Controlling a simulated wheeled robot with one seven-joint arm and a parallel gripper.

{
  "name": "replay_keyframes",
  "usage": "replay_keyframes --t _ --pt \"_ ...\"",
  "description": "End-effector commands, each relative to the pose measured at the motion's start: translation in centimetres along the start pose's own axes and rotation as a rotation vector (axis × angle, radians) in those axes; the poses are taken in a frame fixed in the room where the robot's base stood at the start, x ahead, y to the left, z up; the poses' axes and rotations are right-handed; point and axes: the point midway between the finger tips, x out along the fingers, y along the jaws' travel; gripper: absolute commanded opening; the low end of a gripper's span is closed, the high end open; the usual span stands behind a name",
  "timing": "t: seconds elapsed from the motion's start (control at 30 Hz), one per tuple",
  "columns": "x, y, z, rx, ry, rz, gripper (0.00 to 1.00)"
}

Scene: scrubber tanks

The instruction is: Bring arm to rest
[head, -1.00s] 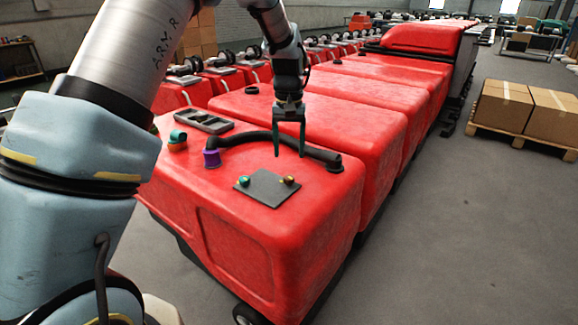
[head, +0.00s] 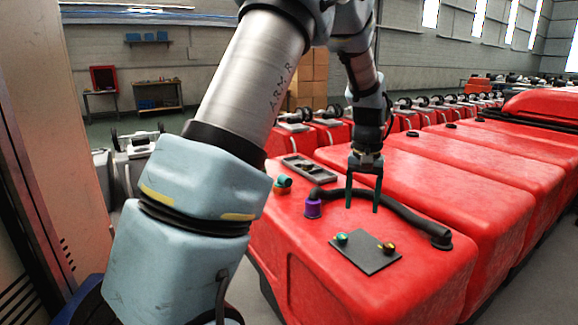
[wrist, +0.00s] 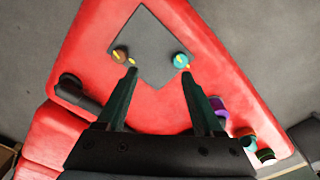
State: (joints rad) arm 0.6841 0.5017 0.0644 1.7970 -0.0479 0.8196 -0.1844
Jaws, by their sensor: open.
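My gripper (head: 362,193) is open and empty above the top of the nearest red tank (head: 425,277), its two dark fingers pointing down. The plate also shows in the wrist view (wrist: 150,40). My gripper appears apart from the plate and knobs.
A black hose (head: 400,208) curves across the tank behind the gripper, near a purple collar (head: 313,207). A grey tray (head: 303,168) and teal and orange rings (head: 282,183) sit farther left. A tall beige cabinet (head: 85,90) stands at the left edge. More red tanks stretch right.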

Motion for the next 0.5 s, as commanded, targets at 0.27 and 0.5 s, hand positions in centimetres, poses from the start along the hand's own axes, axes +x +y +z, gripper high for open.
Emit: replay_keyframes --t 0.27,0.5 --pt "-2.2 -15.9 12.2 -0.206 0.075 -0.004 0.69" --pt "-2.0 -20.3 21.0 -0.299 0.112 -0.027 0.69"
